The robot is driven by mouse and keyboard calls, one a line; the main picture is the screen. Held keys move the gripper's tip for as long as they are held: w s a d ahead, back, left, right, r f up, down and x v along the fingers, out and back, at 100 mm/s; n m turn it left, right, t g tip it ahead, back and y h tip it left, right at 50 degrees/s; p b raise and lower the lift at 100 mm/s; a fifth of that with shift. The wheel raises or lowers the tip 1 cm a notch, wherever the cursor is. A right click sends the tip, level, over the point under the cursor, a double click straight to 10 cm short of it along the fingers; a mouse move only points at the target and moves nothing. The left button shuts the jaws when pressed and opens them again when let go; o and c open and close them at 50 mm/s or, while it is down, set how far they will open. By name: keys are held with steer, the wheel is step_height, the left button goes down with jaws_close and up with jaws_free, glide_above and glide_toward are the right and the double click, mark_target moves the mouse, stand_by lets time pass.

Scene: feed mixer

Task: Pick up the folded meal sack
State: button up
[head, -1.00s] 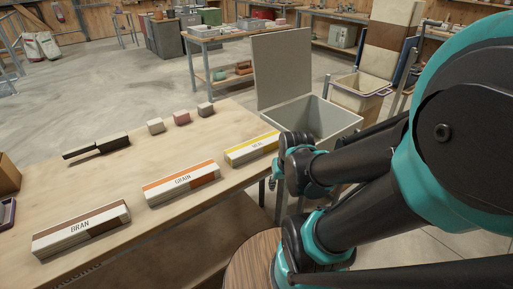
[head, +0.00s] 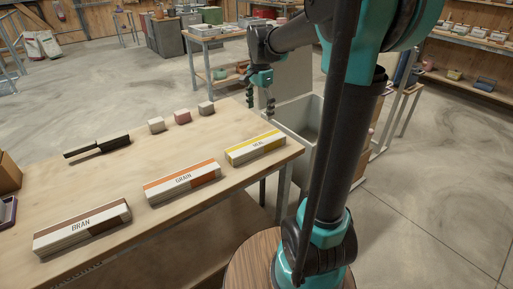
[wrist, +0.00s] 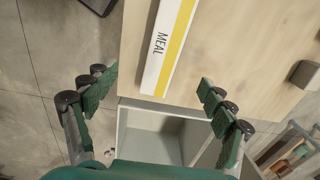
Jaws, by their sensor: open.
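The folded meal sack (head: 255,148) is a long flat white bundle with a yellow stripe and the word MEAL. It lies at the right end of the wooden table. In the wrist view the meal sack (wrist: 168,45) shows ahead of and between the fingers, its near end close to the table edge. My gripper (head: 261,92) is up beyond the table's far right corner, fingers pointing down, apart from the sack. In the wrist view my gripper (wrist: 158,90) is open and empty, with green padded fingers spread wide.
The grain sack (head: 183,182) and bran sack (head: 82,227) lie further left on the table (head: 120,180). Small blocks (head: 182,117) and a dark-handled tool (head: 97,146) lie behind them. An open grey bin (head: 302,118) stands beside the table's right end.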

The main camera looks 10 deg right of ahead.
glide_toward(256, 142)
steer(key=shift+m, duration=0.3)
steer(key=f, duration=0.4)
steer(key=d+f, duration=0.1)
steer(key=f, duration=0.1)
steer(key=shift+s, duration=0.15)
steer(key=f, duration=0.4)
steer(key=shift+w+a, duration=0.25)
steer(key=shift+a, duration=0.15)
steer(key=shift+f, duration=0.6)
steer(key=shift+c, duration=0.4)
steer(key=c, duration=1.2)
